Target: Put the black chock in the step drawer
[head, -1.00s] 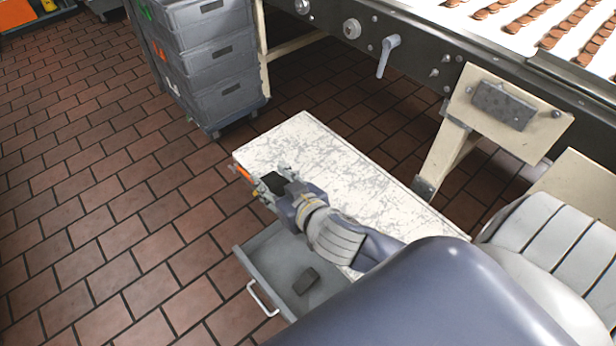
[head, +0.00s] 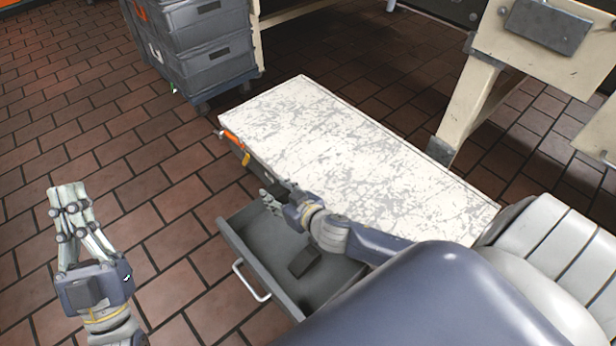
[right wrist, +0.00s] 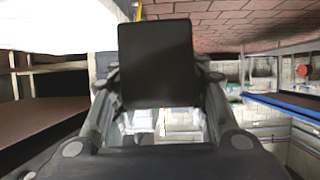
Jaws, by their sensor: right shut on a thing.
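The step (head: 330,140) is a low white box with a worn top. Its grey step drawer (head: 238,243) is pulled out, and a dark block (head: 304,261) lies inside. My right gripper (head: 268,197) is over the drawer's left part, beside the step's front edge. In the right wrist view, the black chock (right wrist: 155,62) is between the fingers of my right gripper (right wrist: 158,108), which is shut on it. The chock is hard to make out in the head view. My left gripper (head: 68,195) is raised over the floor at left, apart from the drawer. Its finger gap is unclear.
Orange-handled and yellow items (head: 233,140) are at the step's left front edge. Grey stacked crates (head: 200,45) stand on a dolly behind. A cream machine leg (head: 466,105) stands at the back right. The tiled floor left of the drawer is clear.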

